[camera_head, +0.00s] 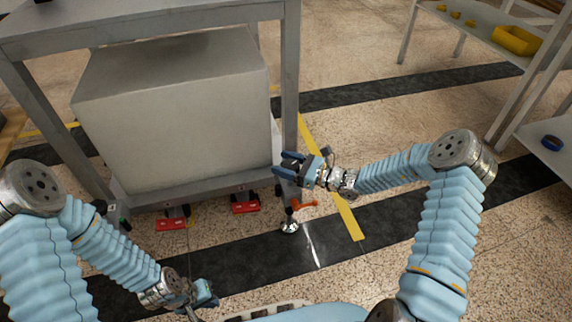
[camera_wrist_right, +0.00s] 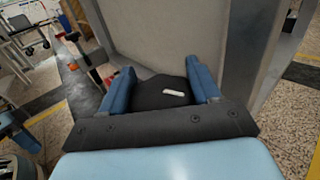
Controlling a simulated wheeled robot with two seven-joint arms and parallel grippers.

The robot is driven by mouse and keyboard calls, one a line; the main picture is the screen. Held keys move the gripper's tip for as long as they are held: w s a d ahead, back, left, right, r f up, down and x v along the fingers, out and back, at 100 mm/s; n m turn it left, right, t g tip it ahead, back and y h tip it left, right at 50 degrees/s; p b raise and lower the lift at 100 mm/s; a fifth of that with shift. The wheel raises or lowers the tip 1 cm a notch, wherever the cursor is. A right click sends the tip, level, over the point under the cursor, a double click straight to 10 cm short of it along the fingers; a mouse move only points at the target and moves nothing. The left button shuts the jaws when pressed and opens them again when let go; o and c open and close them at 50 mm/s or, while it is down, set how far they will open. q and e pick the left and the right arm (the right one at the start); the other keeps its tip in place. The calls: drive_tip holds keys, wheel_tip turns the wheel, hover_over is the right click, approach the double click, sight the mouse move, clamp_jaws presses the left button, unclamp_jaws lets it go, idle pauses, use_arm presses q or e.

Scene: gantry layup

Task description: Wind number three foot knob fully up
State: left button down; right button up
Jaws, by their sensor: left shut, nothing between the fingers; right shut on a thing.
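My right gripper (camera_head: 283,168) is at the near right leg of the grey metal frame (camera_head: 289,85), above its foot. In the right wrist view its blue fingers (camera_wrist_right: 163,80) are shut on a dark knob (camera_wrist_right: 150,97) with a white mark (camera_wrist_right: 174,93) on top. The head view hides this knob behind the gripper. No number on it can be read. Below are an orange lever (camera_head: 304,205) and a round metal foot (camera_head: 289,227) on the floor. My left gripper (camera_head: 207,295) is shut and empty, low at the bottom of the head view, away from the leg.
A large grey box (camera_head: 175,115) fills the frame beside the right gripper. Two red items (camera_head: 172,219) (camera_head: 245,202) lie by the frame's lower edge. Yellow tape (camera_head: 345,215) and a dark strip (camera_head: 390,205) mark the floor. A shelf with a yellow bin (camera_head: 516,40) stands far right.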

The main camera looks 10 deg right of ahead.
drive_tip(key=n+g+y, duration=0.1)
drive_tip(key=g, duration=0.1)
drive_tip(key=n+g+y+b, duration=0.1)
drive_tip(key=n+g, duration=0.1)
drive_tip(key=n+g+y+b, duration=0.1)
drive_tip(key=g, duration=0.1)
drive_tip(key=shift+s+a+f+n, duration=0.1)
drive_tip(key=shift+s+f+n, duration=0.1)
drive_tip(key=shift+s+n, duration=0.1)
drive_tip(key=shift+s+r+n+g+y+b, duration=0.1)
drive_tip(key=shift+n+g+y+b, duration=0.1)
drive_tip(key=shift+n+g+b, duration=0.9)
drive_tip(key=shift+s+r+n+g+y+b, duration=0.15)
drive_tip(key=shift+n+g, duration=0.45)
drive_tip(key=shift+g, duration=1.1)
drive_tip(key=o, duration=1)
drive_tip(key=d, duration=1.3)
drive_tip(key=shift+w+d, duration=0.4)
